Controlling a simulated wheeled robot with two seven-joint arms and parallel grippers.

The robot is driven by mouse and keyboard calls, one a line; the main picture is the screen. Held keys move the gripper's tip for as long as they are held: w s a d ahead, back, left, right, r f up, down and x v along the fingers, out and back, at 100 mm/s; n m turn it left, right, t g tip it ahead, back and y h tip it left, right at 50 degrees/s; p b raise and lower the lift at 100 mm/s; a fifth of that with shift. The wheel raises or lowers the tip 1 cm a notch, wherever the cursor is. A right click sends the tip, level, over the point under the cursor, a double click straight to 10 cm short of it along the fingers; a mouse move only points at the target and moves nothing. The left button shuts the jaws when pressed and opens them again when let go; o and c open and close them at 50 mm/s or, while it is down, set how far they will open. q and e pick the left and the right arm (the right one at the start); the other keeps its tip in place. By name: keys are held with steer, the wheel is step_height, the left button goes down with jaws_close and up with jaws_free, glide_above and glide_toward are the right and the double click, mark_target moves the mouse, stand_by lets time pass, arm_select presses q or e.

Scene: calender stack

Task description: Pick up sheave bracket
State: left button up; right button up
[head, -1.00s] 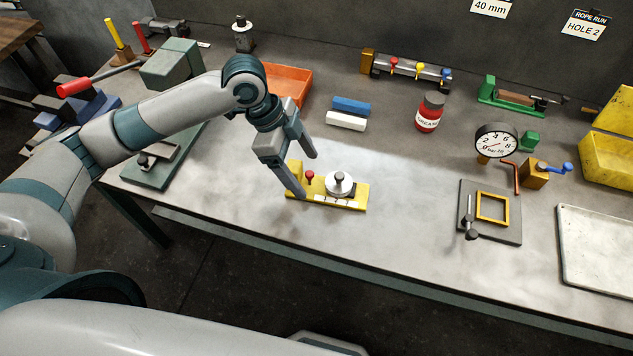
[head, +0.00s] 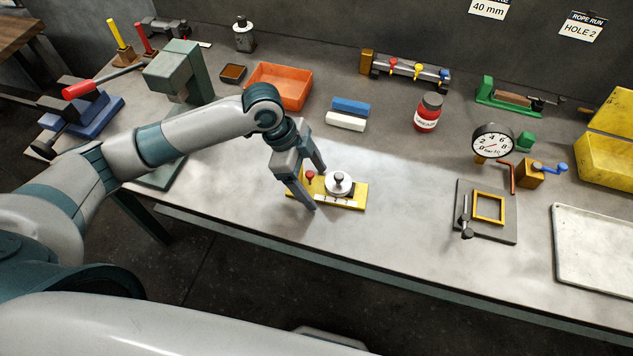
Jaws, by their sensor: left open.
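The sheave bracket appears to be the yellow plate (head: 352,201) with a silver round wheel and knob (head: 339,183) and a small red knob at its left end. It lies on the bench near the front edge. My left gripper (head: 317,188) is open and comes down over the bracket's left end. One finger is on the near side and the other on the far side, hiding part of that end. I cannot tell whether the fingers touch it. My right gripper is not in view.
Behind the bracket are a white block (head: 346,122), a blue block (head: 351,106) and an orange tray (head: 283,85). A red jar (head: 428,113) stands right of them. A grey plate with a yellow frame (head: 489,208) lies to the right. Bench between is clear.

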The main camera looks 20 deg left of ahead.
arm_select(q)
steer(key=shift+c, duration=0.7)
steer(key=c, duration=1.5)
steer(key=shift+r, duration=0.1)
steer(key=shift+c, duration=0.7)
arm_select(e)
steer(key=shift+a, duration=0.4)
arm_select(q)
steer(key=shift+w, duration=0.1)
